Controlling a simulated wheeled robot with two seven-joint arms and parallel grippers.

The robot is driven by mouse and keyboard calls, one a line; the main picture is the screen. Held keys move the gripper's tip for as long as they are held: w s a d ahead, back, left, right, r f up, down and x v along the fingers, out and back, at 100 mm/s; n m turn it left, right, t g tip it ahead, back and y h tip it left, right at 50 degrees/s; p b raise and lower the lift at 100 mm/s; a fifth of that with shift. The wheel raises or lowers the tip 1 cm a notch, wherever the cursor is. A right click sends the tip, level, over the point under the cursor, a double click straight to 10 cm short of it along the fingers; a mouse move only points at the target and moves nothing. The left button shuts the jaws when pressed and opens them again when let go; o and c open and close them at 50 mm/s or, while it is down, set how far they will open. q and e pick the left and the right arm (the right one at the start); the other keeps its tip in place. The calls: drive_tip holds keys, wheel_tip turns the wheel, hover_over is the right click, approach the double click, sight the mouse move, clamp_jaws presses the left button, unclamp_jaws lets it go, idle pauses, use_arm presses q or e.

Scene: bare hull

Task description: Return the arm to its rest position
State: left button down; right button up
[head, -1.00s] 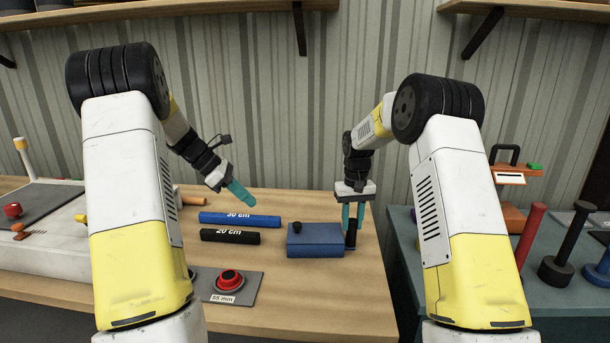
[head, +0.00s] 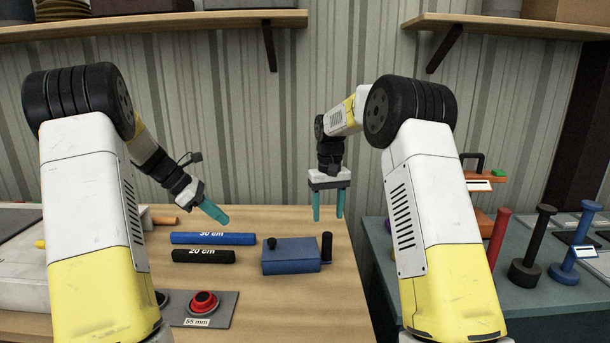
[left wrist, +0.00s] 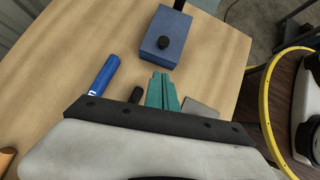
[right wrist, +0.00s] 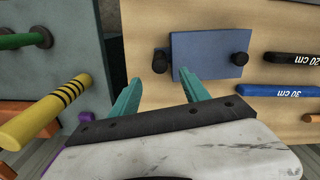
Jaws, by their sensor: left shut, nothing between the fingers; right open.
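My right gripper (head: 328,216) is open and empty, its teal fingers pointing down above the back right of the wooden table. A blue box (head: 290,256) with a black knob on top and a black upright handle at its right side stands on the table below and in front of it. In the right wrist view the blue box (right wrist: 208,55) lies beyond the open fingers (right wrist: 160,85). My left gripper (head: 222,217) is shut and empty, above the table near the blue bar. The left wrist view shows its closed fingers (left wrist: 161,88) with the blue box (left wrist: 165,38) beyond.
A blue 30 cm bar (head: 212,238) and a black 20 cm bar (head: 203,256) lie left of the box. A red button (head: 203,302) on a grey plate is at the front. A teal side table (head: 530,297) holds several dumbbell-shaped pieces. The wooden table's back right is clear.

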use_arm(q)
drive_tip(key=s+d+r+m+t+y, duration=0.1)
drive_tip(key=s+d+r+m+y, duration=0.1)
drive_tip(key=s+d+r+m, duration=0.4)
drive_tip(key=s+d+r+m+y, duration=0.1)
drive_tip(key=s+r+m, duration=0.3)
drive_tip(key=s, duration=0.4)
use_arm(e)
drive_tip(key=s+d+r+t+y, duration=0.1)
drive_tip(key=s+d+r+t, duration=0.35)
drive_tip(key=s+r, duration=1.1)
use_arm(q)
drive_tip(key=s+d+m+t+y, duration=0.2)
drive_tip(key=s+m+t, duration=0.1)
drive_tip(key=s+m, duration=0.8)
drive_tip(key=s, duration=0.4)
drive_tip(key=shift+s+d+r+y, duration=0.15)
drive_tip(key=shift+s+r+y, duration=0.15)
drive_tip(key=shift+s, duration=0.05)
use_arm(e)
drive_tip(key=s+d+f+m+t, duration=0.1)
drive_tip(key=s+f, duration=0.1)
drive_tip(key=s, duration=0.7)
drive_tip(key=s+d+f+m+y, duration=0.1)
drive_tip(key=s+d, duration=0.1)
drive_tip(key=s, duration=0.8)
drive_tip(key=shift+s+f+t, duration=0.25)
drive_tip(key=shift+f+t, duration=0.1)
drive_tip(key=shift+f, duration=0.05)
